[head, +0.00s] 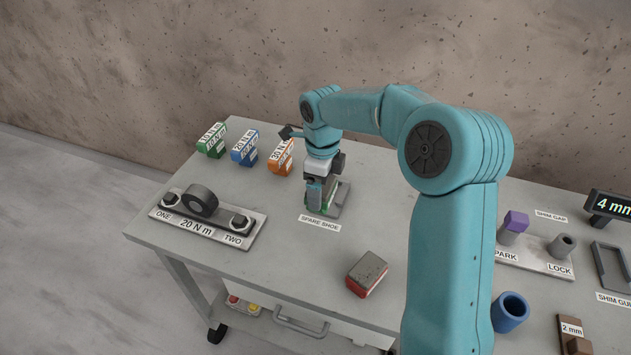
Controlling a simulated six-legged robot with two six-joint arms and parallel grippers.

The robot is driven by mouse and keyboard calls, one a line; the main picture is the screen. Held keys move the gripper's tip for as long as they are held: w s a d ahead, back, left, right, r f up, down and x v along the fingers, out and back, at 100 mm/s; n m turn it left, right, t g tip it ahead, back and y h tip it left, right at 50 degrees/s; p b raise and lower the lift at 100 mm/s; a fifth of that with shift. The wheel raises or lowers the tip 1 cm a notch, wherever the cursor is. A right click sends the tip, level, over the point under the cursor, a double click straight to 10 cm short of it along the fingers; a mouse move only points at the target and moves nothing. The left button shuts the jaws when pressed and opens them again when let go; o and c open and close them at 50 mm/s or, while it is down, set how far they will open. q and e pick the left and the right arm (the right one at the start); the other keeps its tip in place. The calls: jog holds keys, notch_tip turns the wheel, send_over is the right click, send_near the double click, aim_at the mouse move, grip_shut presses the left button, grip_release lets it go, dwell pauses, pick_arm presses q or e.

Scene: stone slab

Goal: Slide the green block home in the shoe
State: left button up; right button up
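The shoe (343,201) is a grey holder behind the SPARE SHOE label, near the middle of the table. A green block (331,197) shows only as narrow green parts at the shoe, behind my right gripper's fingers. My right gripper (317,198) points down over the shoe at the block. The fingers hide most of the block, so I cannot tell whether they grip it or how far it sits in the shoe. My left gripper is not in view.
Green, blue and orange labelled blocks (244,148) stand at the back left. A two-post plate (218,228) with a dark ring lies at the left. A grey-and-red block (367,273) lies near the front edge. PARK and LOCK fixtures (535,258) and a blue cup (509,313) are at the right.

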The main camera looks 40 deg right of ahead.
jog(key=shift+d, duration=0.1)
jog(key=shift+f, duration=0.2)
jog(key=shift+f+b, duration=2.6)
jog(key=shift+f, duration=0.3)
jog(key=shift+f+b, duration=0.35)
jog(key=shift+w+d+p, duration=0.35)
jog(key=shift+d+p, duration=0.1)
jog(key=shift+d, duration=0.25)
jog(key=shift+w+d+p, duration=0.4)
jog(key=shift+d+p, duration=0.1)
jog(key=shift+d, duration=0.2)
jog(key=shift+w+d+p, duration=0.35)
jog(key=shift+d+p, duration=0.1)
jog(key=shift+d, duration=0.25)
dwell(0.4)
jog(key=shift+w+d, duration=0.15)
jog(key=shift+d, duration=0.1)
jog(key=shift+w+d+p, duration=0.15)
jog(key=shift+d+p, duration=0.1)
jog(key=shift+p, duration=0.2)
jog(key=shift+w+d+p, duration=0.3)
jog(key=shift+d+p, duration=0.2)
jog(key=shift+d, duration=0.1)
jog(key=shift+w+d+p, duration=0.3)
jog(key=shift+d+p, duration=0.15)
jog(key=shift+d, duration=0.15)
